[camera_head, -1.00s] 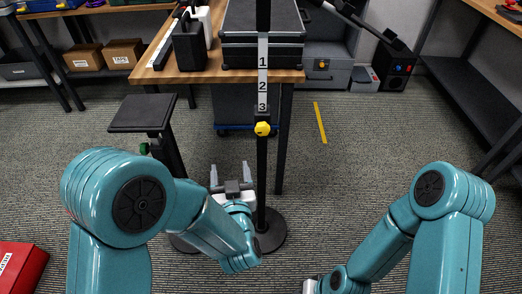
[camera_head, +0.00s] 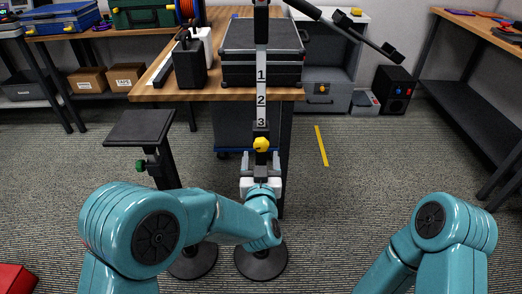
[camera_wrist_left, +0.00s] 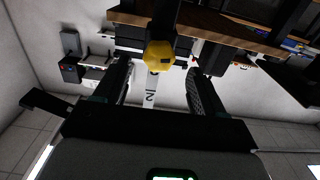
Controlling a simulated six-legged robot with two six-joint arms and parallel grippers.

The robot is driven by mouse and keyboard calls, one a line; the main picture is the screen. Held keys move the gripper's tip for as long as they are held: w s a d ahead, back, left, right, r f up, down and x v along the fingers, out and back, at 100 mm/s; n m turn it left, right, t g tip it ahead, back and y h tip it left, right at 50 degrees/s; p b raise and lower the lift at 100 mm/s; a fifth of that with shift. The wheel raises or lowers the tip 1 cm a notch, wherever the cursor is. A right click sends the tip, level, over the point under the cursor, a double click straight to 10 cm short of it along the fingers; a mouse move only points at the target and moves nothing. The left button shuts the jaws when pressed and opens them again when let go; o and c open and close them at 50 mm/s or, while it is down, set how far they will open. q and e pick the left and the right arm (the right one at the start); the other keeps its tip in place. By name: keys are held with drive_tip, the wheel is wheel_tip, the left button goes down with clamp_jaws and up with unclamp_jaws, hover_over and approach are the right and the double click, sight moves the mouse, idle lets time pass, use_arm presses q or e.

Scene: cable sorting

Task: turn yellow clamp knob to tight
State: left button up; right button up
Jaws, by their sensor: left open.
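The yellow clamp knob (camera_head: 261,144) sits on a black upright stand post, just below a white scale strip (camera_head: 261,98) marked 1, 2, 3. My left gripper (camera_head: 261,160) is just below and in front of the knob in the head view, fingers pointing up along the post. In the left wrist view the knob (camera_wrist_left: 159,55) is near the top middle, between and beyond the two open fingers (camera_wrist_left: 158,82). It looks apart from both fingers. My right arm shows at the lower right of the head view, but its gripper is out of frame.
A wooden table (camera_head: 215,95) with a black case (camera_head: 262,52) stands behind the post. A second stand with a black plate (camera_head: 140,126) and green knob (camera_head: 140,166) is to the left. Round black base (camera_head: 261,262) is below.

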sight(261, 148)
use_arm(q)
drive_tip(key=shift+w+f, duration=0.1)
drive_tip(key=shift+w, duration=2.1)
drive_tip(key=c, duration=1.1)
